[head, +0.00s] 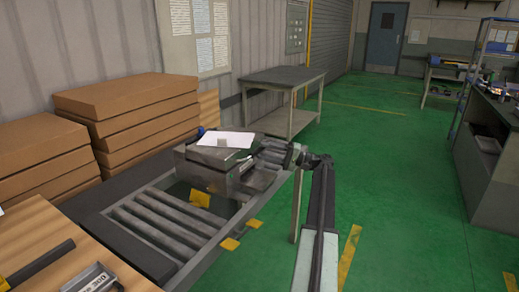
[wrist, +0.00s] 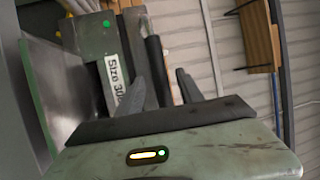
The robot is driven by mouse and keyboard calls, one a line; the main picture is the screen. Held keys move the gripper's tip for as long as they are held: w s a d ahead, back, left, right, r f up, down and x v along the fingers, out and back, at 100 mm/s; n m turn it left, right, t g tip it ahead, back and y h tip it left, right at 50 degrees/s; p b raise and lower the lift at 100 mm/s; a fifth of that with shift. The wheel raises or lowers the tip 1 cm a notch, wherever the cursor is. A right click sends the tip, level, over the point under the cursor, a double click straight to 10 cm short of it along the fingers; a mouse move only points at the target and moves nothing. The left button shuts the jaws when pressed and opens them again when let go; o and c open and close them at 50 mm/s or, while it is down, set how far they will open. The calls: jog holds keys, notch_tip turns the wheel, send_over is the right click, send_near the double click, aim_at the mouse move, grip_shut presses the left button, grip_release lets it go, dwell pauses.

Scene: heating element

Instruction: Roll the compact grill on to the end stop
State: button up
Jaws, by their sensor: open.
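The compact grill (head: 208,170) is a grey metal box standing on the roller conveyor (head: 165,222), toward its far end. White paper lies on its top. In the wrist view a grey-green body with a "Size 30…" label (wrist: 113,80), probably the grill, is close ahead. My gripper (head: 272,157) is at the grill's right side in the head view. In the wrist view its two dark fingers (wrist: 160,92) are apart, with a dark bar (wrist: 155,62) showing between them. I cannot tell whether they touch it. I cannot clearly pick out the end stop.
Stacked brown boxes (head: 125,110) stand left. A wooden bench (head: 60,260) is at front left, a grey table (head: 285,82) behind. Green floor is open at right.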

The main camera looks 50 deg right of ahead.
aim_at(262, 150)
jog(key=x, duration=0.3)
jog(key=shift+r, duration=0.1)
grip_shut()
dwell(1.3)
